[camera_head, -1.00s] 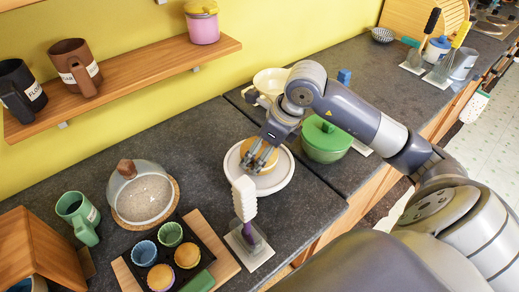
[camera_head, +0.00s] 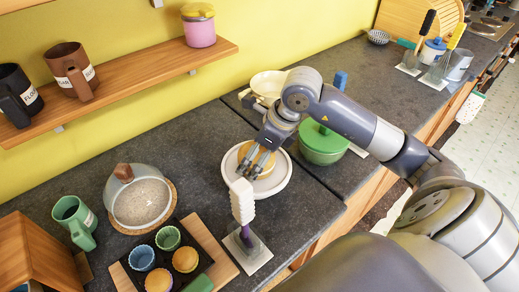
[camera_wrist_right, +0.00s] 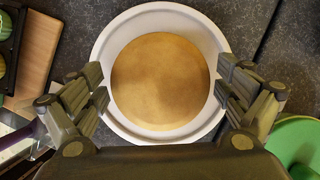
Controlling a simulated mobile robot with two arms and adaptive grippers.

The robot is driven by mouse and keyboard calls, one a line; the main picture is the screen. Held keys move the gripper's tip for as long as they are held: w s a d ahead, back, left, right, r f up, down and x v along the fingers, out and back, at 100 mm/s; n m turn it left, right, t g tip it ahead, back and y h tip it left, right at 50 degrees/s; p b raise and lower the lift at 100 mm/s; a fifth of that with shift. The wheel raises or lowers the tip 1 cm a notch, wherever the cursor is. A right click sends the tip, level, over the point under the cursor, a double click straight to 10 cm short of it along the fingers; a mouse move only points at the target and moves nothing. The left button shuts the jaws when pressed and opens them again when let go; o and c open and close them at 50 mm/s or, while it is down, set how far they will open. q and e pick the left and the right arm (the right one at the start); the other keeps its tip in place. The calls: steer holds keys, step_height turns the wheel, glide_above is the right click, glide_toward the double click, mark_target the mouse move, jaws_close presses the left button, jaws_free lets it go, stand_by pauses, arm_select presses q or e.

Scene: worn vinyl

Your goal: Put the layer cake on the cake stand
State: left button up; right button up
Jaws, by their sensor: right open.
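The layer cake (camera_head: 262,160), round with a golden-brown top, sits on the white cake stand (camera_head: 280,183). In the right wrist view the cake (camera_wrist_right: 160,68) lies within the round white plate of the stand (camera_wrist_right: 133,131), with white rim showing around it. My right gripper (camera_head: 259,167) is over the cake from above. In the wrist view its open fingers (camera_wrist_right: 160,90) stand on both sides of the cake, with small gaps between them and its edge. The gripper hides part of the cake in the head view. My left gripper is not in view.
A green lidded pot (camera_head: 322,145) stands right of the stand, and a white brush in a holder (camera_head: 243,205) is close in front. A muffin tray (camera_head: 130,272) and a glass dome (camera_head: 140,200) are at left. A white bowl (camera_head: 268,84) is behind.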

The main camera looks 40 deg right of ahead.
steer(key=shift+r, duration=0.25)
steer(key=b+v, duration=0.1)
steer(key=v, duration=1)
steer(key=shift+r, duration=0.35)
steer(key=shift+s+d, duration=0.1)
